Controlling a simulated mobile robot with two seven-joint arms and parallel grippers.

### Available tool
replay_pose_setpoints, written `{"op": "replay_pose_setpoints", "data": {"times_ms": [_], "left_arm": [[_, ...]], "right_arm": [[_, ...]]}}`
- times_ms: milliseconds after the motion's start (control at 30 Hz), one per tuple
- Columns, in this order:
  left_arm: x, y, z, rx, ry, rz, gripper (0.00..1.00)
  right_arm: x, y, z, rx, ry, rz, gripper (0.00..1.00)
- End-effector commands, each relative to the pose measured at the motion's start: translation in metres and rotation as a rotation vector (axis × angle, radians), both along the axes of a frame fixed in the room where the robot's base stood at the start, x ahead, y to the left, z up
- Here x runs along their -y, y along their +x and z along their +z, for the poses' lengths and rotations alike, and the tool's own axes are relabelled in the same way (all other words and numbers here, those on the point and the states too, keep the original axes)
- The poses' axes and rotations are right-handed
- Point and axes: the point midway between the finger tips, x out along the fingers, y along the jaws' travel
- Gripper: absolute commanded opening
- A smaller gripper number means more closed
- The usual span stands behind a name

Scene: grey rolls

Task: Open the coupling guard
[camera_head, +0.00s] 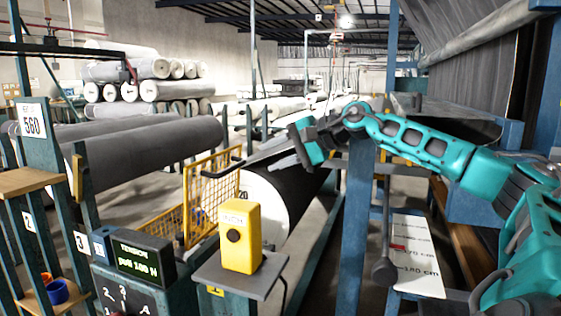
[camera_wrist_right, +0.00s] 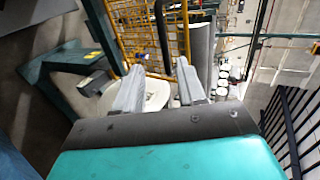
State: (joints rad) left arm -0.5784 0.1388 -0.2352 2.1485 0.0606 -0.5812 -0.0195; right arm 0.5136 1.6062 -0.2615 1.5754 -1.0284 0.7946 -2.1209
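The coupling guard (camera_head: 210,197) is a yellow mesh panel left of the big roll's white end. A dark handle (camera_head: 222,168) sits at its upper right edge. The guard also shows at the top of the right wrist view (camera_wrist_right: 138,28), with a grey bar crossing in front of it. My right gripper (camera_head: 295,148) is to the right of the guard and above the roll, apart from the handle. In the right wrist view its two fingers (camera_wrist_right: 160,88) are spread with nothing between them. My left gripper is in neither view.
A yellow box (camera_head: 240,237) stands on a small shelf in front of the roll (camera_head: 262,205). A tension display (camera_head: 143,260) stands at lower left. Blue posts (camera_head: 352,230) rise under my right arm. Long grey rolls (camera_head: 150,150) lie at left.

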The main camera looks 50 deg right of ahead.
Motion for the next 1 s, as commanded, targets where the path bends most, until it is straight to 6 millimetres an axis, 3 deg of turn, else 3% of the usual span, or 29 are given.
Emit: {"op": "replay_pose_setpoints", "data": {"times_ms": [233, 867, 1000], "left_arm": [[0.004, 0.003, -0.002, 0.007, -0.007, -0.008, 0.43], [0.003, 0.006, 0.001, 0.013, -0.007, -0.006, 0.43], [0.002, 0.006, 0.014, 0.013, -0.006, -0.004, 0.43]], "right_arm": [[0.004, -0.010, 0.004, 0.001, -0.001, 0.000, 0.40], [0.004, -0.011, 0.006, 0.002, 0.001, -0.001, 0.40], [0.004, -0.011, 0.022, 0.003, 0.001, -0.001, 0.40]]}}
